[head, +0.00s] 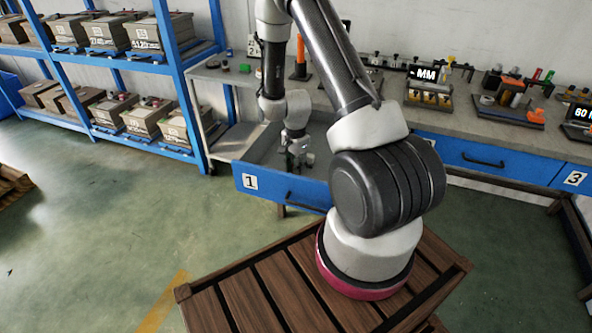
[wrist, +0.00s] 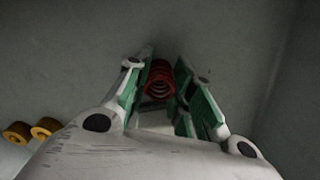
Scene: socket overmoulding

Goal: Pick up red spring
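The red spring (wrist: 159,80) shows in the wrist view, lying on a grey surface between the two fingers of my gripper (wrist: 160,92). The fingers are apart, with green inner pads on either side of the spring. A gap shows on the spring's right side; on the left it is close to the finger, and I cannot tell if they touch. In the head view my gripper (head: 297,158) reaches down into the open drawer marked 1 (head: 262,184). The spring cannot be made out there.
Two yellow-orange rings (wrist: 32,130) lie at the left in the wrist view. The drawer's blue front stands before my gripper in the head view. The workbench (head: 460,130) above holds several tools and fixtures. A blue shelf (head: 185,80) with boxes stands at the left.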

